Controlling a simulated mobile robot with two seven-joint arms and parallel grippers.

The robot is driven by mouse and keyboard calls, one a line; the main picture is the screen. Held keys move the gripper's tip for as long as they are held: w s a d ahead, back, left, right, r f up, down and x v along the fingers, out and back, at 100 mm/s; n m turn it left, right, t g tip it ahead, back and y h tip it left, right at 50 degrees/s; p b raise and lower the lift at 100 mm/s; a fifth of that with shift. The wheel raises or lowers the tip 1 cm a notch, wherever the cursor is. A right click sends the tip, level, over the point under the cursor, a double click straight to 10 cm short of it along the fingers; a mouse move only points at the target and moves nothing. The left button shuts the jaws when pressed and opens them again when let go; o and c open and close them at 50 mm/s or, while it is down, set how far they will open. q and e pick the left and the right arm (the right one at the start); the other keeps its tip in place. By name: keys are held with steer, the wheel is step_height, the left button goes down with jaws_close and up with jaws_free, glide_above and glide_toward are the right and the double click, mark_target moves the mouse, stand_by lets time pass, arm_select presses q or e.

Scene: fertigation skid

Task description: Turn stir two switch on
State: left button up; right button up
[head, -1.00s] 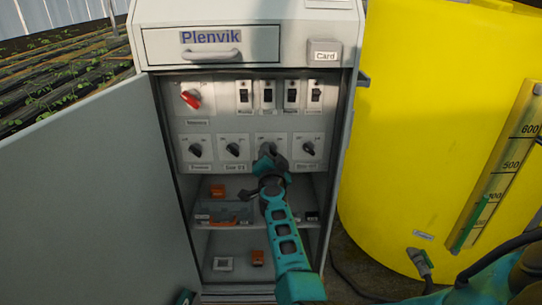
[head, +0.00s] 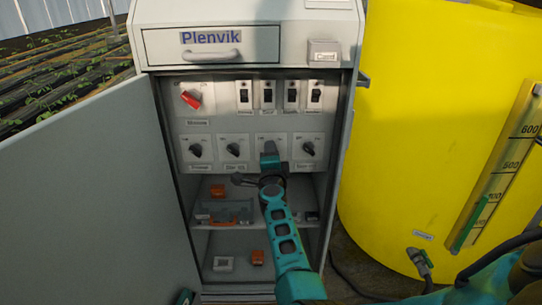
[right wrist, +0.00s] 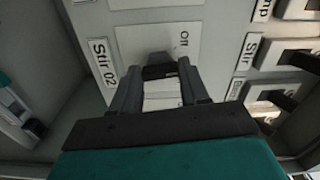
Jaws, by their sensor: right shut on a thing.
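The stir two switch is a dark rotary knob (right wrist: 158,70) on a pale plate, with the label "Stir 02" (right wrist: 106,70) beside it in the right wrist view. "Off" is printed near the knob. In the head view its plate (head: 265,137) is third from left in the lower row, and the knob is mostly hidden by my right gripper (head: 270,155). The right gripper's two fingers, also in the right wrist view (right wrist: 158,80), are shut on the knob from both sides. I cannot tell the knob's exact angle.
Similar knobs (head: 234,150) and (head: 309,149) sit close on either side. Small black rocker switches (head: 267,95) and a red-handled main switch (head: 191,98) are above. The open cabinet door (head: 85,190) stands left; a yellow tank (head: 430,130) is right.

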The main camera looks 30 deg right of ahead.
steer(key=m+b, duration=0.1)
steer(key=m, duration=0.9)
steer(key=shift+r, duration=0.1)
steer(key=shift+m, duration=0.4)
steer(key=o, duration=1.1)
steer(key=shift+c, duration=0.2)
